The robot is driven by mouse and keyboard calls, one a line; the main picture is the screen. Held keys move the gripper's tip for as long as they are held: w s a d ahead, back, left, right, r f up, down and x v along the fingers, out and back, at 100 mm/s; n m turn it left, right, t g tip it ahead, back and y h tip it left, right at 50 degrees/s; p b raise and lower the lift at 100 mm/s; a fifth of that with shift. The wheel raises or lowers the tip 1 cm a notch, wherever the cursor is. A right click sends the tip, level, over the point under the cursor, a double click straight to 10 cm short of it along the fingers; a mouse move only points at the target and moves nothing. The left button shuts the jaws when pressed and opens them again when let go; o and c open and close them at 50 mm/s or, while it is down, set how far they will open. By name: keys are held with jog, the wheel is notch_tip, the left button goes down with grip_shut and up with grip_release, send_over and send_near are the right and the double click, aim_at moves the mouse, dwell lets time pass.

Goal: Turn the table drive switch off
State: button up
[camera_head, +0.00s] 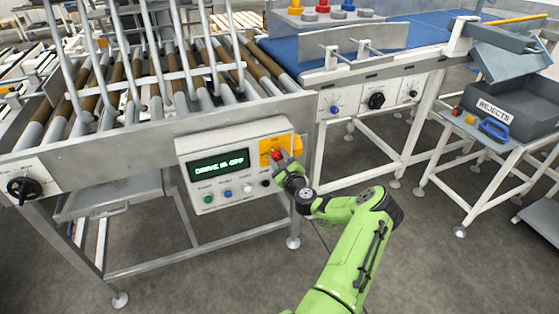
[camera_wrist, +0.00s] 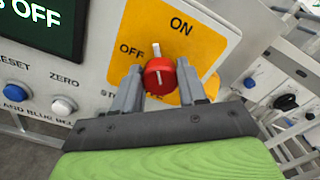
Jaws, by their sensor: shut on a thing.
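The table drive switch is a red knob on a yellow plate (camera_head: 268,146) of the grey control box under the roller table. In the wrist view the red knob (camera_wrist: 160,77) sits between the two fingers of my gripper (camera_wrist: 160,88), which is shut on it. The white mark on the knob points up and slightly left, between the OFF and ON labels on the yellow plate (camera_wrist: 197,42). In the head view my gripper (camera_head: 283,160) partly covers the knob. The display (camera_head: 219,165) on the box appears to read "DRIVE IS OFF".
Green, blue and white buttons (camera_head: 228,193) lie in a row below the display. A roller table (camera_head: 150,130) stands above the box. A blue conveyor (camera_head: 400,35) is at the back right, and a rejects bin (camera_head: 505,105) stands on a side table. Grey floor is clear at the front.

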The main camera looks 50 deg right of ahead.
jog(key=n+b, duration=0.1)
jog(key=n, duration=0.1)
jog(key=n+b, duration=0.1)
jog(key=n, duration=0.1)
jog(key=n+b, duration=0.1)
jog(key=shift+f+n, duration=0.25)
jog(key=shift+n, duration=0.15)
jog(key=n+b, duration=0.4)
jog(key=shift+a+n, duration=0.1)
jog(key=shift+n, duration=0.3)
jog(key=o, duration=1.1)
jog(key=shift+c, duration=0.2)
jog(key=shift+s, duration=0.1)
jog(key=b+v, duration=0.2)
jog(key=v, duration=1.3)
jog(key=shift+s+a, duration=0.15)
jog(key=shift+s, duration=0.1)
